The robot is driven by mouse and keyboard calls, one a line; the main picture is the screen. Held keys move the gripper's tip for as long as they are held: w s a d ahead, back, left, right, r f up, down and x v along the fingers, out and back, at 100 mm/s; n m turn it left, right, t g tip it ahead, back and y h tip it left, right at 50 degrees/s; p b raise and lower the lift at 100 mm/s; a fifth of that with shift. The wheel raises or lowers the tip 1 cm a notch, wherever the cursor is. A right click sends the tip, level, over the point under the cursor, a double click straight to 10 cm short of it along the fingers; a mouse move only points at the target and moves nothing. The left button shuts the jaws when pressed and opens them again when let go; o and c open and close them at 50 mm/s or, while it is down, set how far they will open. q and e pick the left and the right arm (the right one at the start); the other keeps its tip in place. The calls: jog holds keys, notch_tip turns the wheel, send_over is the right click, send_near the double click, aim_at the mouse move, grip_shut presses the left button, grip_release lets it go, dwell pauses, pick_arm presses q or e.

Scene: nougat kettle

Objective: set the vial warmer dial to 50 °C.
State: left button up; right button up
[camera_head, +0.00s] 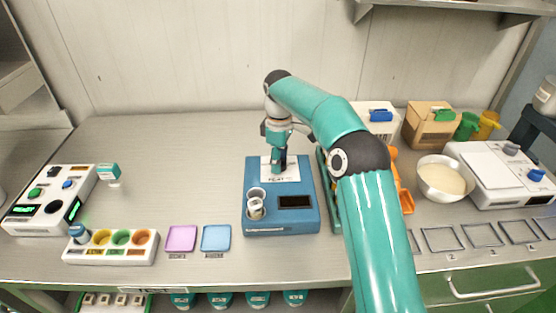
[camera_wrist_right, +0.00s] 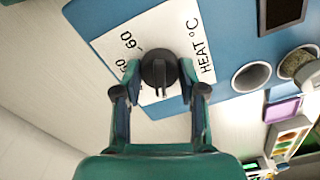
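The vial warmer (camera_head: 252,185) is a blue box on the bench with a white dial plate on top, marked "HEAT °C" in the right wrist view. Its dark round dial (camera_wrist_right: 160,72) has a raised bar across it. A few scale numbers show on the plate, one looking like 60; the rest are hidden, and I cannot read the setting. My right gripper (camera_wrist_right: 160,68) points down at the dial, with one finger on each side and seemingly small gaps between. My left gripper is not in view.
A white bowl (camera_head: 445,178) stands right of my arm.

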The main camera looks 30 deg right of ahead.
jog(key=shift+c, duration=1.1)
jog(key=shift+r, duration=0.1)
jog(key=m+p, duration=0.2)
jog(key=shift+r+m, duration=0.1)
jog(key=shift+m, duration=0.3)
jog(key=m+p, duration=0.1)
jog(key=m, duration=0.3)
jog(key=shift+p, duration=0.35)
jog(key=m+p, duration=0.1)
jog(key=m, duration=0.4)
jog(key=shift+m, duration=0.4)
jog(key=m, duration=0.5)
jog(key=shift+w, duration=0.1)
